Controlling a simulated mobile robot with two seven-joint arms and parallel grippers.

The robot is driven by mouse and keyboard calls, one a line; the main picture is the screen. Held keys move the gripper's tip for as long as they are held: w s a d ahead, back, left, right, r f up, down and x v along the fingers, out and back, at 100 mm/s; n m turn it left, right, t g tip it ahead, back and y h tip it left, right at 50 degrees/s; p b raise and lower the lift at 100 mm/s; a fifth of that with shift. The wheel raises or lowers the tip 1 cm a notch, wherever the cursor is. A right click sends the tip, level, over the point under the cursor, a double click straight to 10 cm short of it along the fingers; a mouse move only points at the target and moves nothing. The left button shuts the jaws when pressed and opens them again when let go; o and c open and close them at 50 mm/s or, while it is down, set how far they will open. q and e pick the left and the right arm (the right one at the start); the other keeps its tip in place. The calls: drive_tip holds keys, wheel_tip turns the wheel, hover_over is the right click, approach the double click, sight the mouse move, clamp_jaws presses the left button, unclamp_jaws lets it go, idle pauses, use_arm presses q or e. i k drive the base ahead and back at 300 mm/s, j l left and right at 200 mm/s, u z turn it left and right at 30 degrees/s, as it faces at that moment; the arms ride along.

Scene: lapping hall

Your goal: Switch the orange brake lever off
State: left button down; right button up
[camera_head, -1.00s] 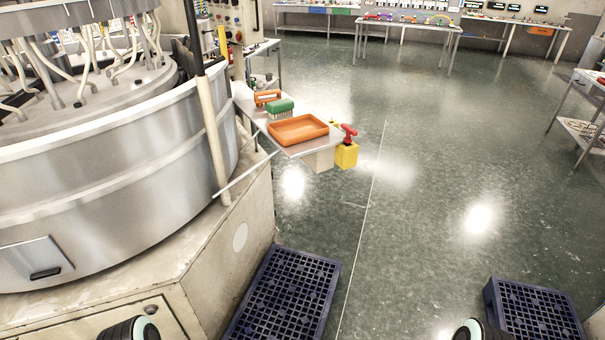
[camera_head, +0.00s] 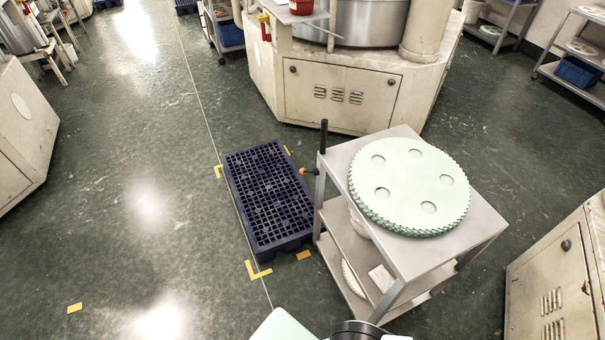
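A small orange lever end (camera_head: 303,171), which looks like the brake lever, sticks out to the left from the side of a grey metal cart (camera_head: 440,262), beside the cart's corner post and below its black upright handle (camera_head: 323,135). It is too small to tell its setting. The cart carries a stack of pale green toothed discs (camera_head: 408,185) with round holes on its top. Neither gripper shows. Only a pale and black part of my own body shows at the bottom edge, well short of the lever.
A dark blue plastic pallet (camera_head: 268,198) lies on the floor left of the cart, with yellow corner marks (camera_head: 258,271). A large machine (camera_head: 345,92) stands behind, and a beige cabinet (camera_head: 560,275) at right.

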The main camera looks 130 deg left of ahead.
sight(302, 171)
drive_tip(key=u, duration=4.3)
drive_tip(key=i+j+z, duration=0.1)
drive_tip(key=i+j, duration=0.6)
drive_tip(key=j, duration=0.25)
drive_tip(key=i+j+z, duration=0.15)
drive_tip(key=i+j, duration=0.2)
drive_tip(key=j, duration=0.15)
drive_tip(key=i+j, duration=0.2)
drive_tip(key=i, duration=0.25)
